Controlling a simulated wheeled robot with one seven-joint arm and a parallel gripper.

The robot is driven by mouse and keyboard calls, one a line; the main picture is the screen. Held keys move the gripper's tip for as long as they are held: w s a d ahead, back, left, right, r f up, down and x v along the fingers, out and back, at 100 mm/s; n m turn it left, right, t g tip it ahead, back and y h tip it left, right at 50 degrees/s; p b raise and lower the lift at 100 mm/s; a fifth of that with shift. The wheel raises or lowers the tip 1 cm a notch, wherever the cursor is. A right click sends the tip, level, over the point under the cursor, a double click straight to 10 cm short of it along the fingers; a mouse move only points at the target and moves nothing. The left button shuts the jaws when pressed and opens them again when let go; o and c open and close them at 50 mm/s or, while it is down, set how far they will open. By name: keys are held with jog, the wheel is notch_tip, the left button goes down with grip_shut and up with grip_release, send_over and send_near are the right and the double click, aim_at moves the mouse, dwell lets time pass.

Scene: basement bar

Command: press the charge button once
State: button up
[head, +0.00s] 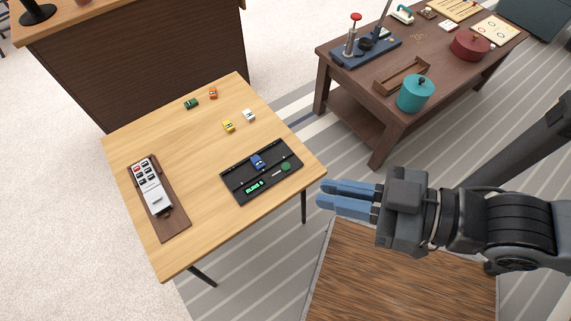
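A black track panel (234,183) lies on the light wooden table, near its right corner. A round green button (286,167) sits on the panel's right part; I cannot read a label on it. A small display with green characters (254,187) is at the panel's front left. A blue toy car (258,161) stands on the panel. My gripper (320,193) is to the right of the table, beyond its right corner and apart from the panel. Its two blue fingers lie close together with nothing visible between them.
Several toy cars, one yellow (228,126), stand farther back. A dark table (347,87) holds a teal pot (415,95) and a red pot (470,45). The light table's middle is clear.

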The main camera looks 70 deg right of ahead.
grip_shut()
dwell(0.5)
dwell(0.6)
